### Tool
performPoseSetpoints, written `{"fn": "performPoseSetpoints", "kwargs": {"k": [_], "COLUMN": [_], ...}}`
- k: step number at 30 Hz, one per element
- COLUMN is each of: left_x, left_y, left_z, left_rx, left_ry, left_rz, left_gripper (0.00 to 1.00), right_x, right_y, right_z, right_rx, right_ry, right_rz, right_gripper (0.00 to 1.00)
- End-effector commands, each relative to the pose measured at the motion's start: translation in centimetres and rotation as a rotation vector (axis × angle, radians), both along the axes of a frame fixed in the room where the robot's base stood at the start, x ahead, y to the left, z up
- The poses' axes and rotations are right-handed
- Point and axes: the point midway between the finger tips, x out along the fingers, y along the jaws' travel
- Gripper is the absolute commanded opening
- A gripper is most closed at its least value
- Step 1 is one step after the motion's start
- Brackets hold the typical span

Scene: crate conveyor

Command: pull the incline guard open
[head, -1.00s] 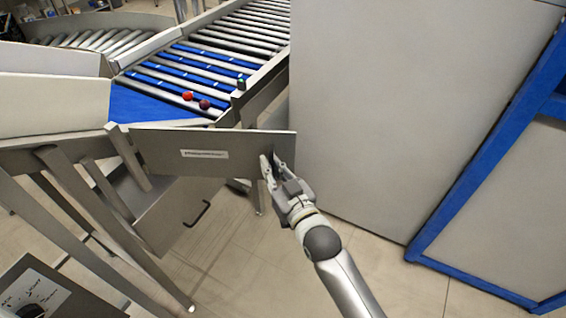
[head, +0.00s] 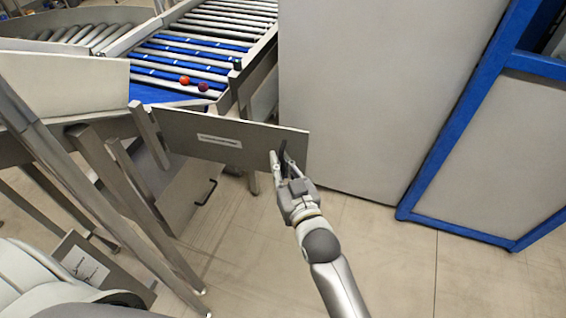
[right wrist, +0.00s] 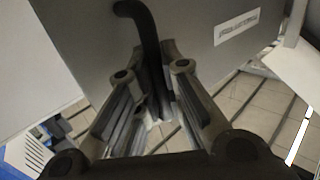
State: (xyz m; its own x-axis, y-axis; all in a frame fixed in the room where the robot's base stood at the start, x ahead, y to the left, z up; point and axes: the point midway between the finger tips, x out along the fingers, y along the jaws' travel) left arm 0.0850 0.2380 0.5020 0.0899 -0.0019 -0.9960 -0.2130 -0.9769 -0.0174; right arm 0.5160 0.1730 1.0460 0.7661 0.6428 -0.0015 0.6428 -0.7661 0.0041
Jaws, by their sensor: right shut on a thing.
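The incline guard (head: 215,143) is a flat grey panel with a white label, hinged at its left end near a post of the conveyor frame. It stands swung out from the conveyor side, with a gap behind its right end. My right gripper (head: 280,162) is at the panel's right end, shut on its dark handle. The right wrist view shows the handle (right wrist: 149,45) as a bent black bar running down between the fingers (right wrist: 150,105). The fingers hide the handle's lower part. My left gripper is out of view.
The roller conveyor (head: 215,30) with blue strips lies behind the guard, carrying a small orange ball (head: 184,80) and a purple one (head: 203,87). A large grey cabinet (head: 380,90) stands behind and right of the gripper. Metal legs stand at left. The floor (head: 400,270) at front right is clear.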

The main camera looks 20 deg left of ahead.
Motion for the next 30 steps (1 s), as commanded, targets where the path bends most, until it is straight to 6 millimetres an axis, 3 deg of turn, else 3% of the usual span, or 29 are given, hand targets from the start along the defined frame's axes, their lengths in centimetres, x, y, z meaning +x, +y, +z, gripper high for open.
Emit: {"fn": "performPoseSetpoints", "kwargs": {"k": [8, 9, 14, 24, 30], "left_x": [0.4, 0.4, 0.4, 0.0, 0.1], "left_y": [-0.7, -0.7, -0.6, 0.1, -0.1], "left_z": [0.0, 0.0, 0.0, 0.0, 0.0], "left_rx": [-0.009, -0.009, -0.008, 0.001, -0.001], "left_ry": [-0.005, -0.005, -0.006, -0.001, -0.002], "left_rz": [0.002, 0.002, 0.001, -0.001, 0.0], "left_gripper": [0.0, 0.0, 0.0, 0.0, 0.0], "right_x": [0.1, 0.1, 0.1, -0.1, -1.8], "right_y": [-0.1, -0.1, -0.1, -0.2, -1.5], "right_z": [0.1, 0.1, 0.1, 0.0, -0.1], "right_rx": [-0.004, -0.004, -0.003, 0.0, -0.001], "right_ry": [-0.009, -0.009, -0.006, -0.001, 0.0], "right_rz": [-0.002, -0.002, -0.001, 0.0, -0.001], "right_gripper": [0.0, 0.13, 0.32, 0.32, 0.32]}}
